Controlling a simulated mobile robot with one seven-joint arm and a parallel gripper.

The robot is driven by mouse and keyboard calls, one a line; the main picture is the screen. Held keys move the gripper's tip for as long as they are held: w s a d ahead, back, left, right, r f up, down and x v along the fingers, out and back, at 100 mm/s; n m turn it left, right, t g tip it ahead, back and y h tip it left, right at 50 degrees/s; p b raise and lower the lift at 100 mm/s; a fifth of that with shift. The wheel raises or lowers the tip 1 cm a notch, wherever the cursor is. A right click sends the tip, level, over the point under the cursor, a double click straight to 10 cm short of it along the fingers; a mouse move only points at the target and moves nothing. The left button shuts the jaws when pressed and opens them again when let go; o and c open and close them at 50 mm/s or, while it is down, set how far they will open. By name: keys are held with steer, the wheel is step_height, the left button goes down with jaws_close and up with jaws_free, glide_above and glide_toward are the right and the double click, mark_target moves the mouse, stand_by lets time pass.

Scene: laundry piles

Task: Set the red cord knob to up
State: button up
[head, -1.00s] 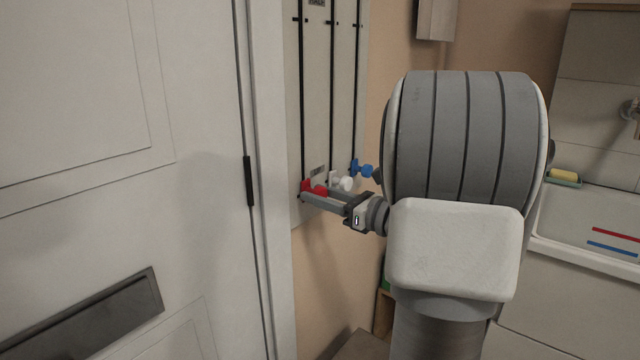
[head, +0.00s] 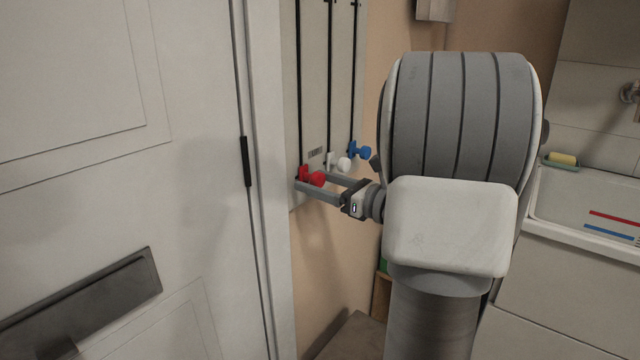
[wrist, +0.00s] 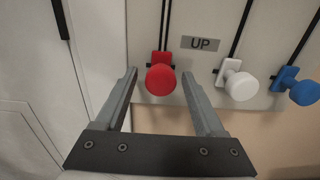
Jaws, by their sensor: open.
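The red cord knob (head: 316,178) sits at the low end of the leftmost dark slot on the pale wall panel (head: 313,120). In the wrist view the red knob (wrist: 160,80) is round and faces the camera, between the tips of my gripper (wrist: 158,84). My gripper (head: 318,185) is open, with one finger on each side of the knob. A gap shows between each finger and the knob in the wrist view.
A white knob (head: 344,164) and a blue knob (head: 364,153) sit right of the red one, low on their own slots. A white door (head: 120,200) is at left. A sink (head: 580,200) with a yellow sponge (head: 562,158) is at right.

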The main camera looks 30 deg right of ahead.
steer(key=p+v, duration=0.3)
steer(key=v, duration=1.4)
steer(key=shift+s, duration=0.2)
steer(key=shift+d, duration=0.1)
